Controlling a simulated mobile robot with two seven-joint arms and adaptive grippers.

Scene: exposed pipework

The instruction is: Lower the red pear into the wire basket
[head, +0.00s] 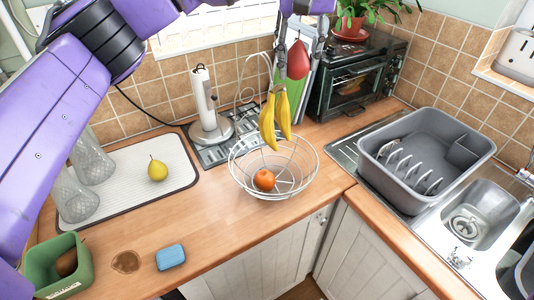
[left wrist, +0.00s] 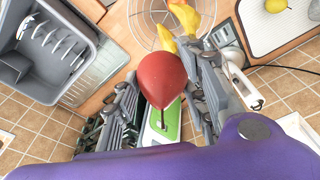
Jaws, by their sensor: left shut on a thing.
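The wire basket (head: 304,180) stands on the wooden counter, below the gripper and slightly left. An orange (head: 264,180) lies inside it. Yellow bananas (head: 268,122) hang from the hook above the basket. The pear is apart from the basket. My right gripper is in neither view.
A toaster oven (head: 349,82) with a potted plant (head: 354,18) stands behind. A grey dish tub (head: 400,193) is at right. A mat (head: 133,206) holds a yellow pear (head: 157,170). A paper towel holder (head: 204,100), green bin (head: 76,283) and blue sponge (head: 171,257) stand left.

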